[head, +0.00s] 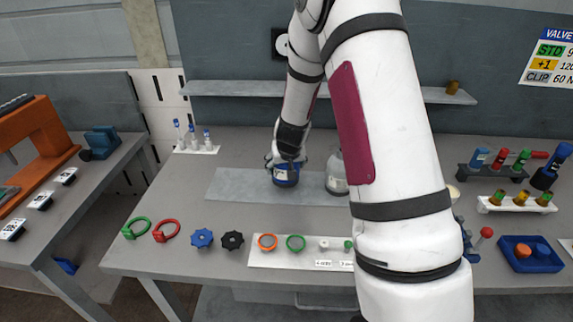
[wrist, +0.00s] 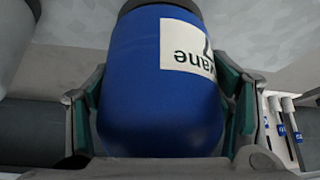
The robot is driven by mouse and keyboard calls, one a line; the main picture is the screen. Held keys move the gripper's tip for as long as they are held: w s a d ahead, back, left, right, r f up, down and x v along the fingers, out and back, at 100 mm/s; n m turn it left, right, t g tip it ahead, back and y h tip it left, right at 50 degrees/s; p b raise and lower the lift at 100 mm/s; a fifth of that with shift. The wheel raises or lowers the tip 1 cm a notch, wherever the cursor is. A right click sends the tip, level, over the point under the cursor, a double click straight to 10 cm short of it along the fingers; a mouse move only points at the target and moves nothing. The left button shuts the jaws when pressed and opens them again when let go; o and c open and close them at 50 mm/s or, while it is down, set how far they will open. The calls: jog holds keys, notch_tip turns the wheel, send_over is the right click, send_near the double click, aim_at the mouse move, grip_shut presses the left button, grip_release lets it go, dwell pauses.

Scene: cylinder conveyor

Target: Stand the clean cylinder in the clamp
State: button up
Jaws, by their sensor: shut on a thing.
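A blue cylinder (head: 286,175) with a dark top and a white label stands upright at the grey mat (head: 235,184) on the main bench. My gripper (head: 286,160) is shut on it from behind. In the wrist view the blue cylinder (wrist: 150,85) fills the middle, between green-padded fingers. Its label is upside down and partly cut off, ending in "ane". I cannot tell if its base touches the mat. A pale grey cylinder (head: 336,172) stands to its right, partly hidden by my arm. A blue clamp-like device (head: 101,142) sits on the left bench.
Green (head: 136,228) and red rings (head: 167,231), blue (head: 202,238) and black knobs (head: 232,240) and a white parts strip (head: 262,258) line the front edge. A rack of blue-topped vials (head: 197,149) stands back left. An orange press (head: 45,140) stands on the left bench. My arm hides the right middle.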

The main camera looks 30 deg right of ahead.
jog(key=shift+f, duration=1.1)
jog(key=shift+f, duration=0.15)
jog(key=o, duration=2)
jog(key=shift+c, duration=0.2)
